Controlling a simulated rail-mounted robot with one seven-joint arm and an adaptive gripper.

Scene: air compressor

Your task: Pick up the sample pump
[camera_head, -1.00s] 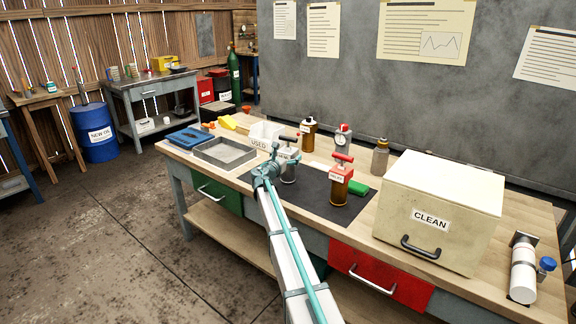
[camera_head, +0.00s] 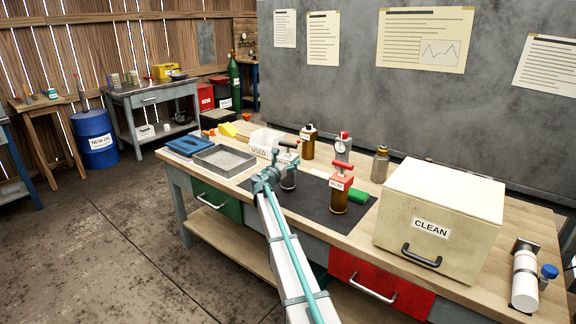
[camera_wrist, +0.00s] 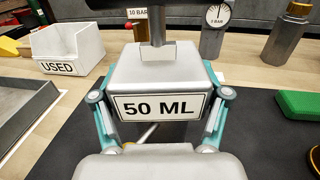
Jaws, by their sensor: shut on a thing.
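The sample pump has a pale grey block head marked 50 ML (camera_wrist: 155,75) in the wrist view, with a dark rod rising from its top. My gripper (camera_wrist: 160,108) is shut on the block head, one finger at each side. In the head view my gripper (camera_head: 272,174) reaches the pump from the front left and partly hides it. I cannot tell whether the pump's base touches the mat.
A red-handled amber pump (camera_head: 340,196) and a green block (camera_head: 358,195) are to the right. An amber bottle (camera_head: 308,146), gauge (camera_head: 342,148) and metal-topped bottle (camera_head: 380,165) stand behind. The USED bin (camera_head: 260,148) and grey tray (camera_head: 224,162) are left; the CLEAN box (camera_head: 440,215) is right.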

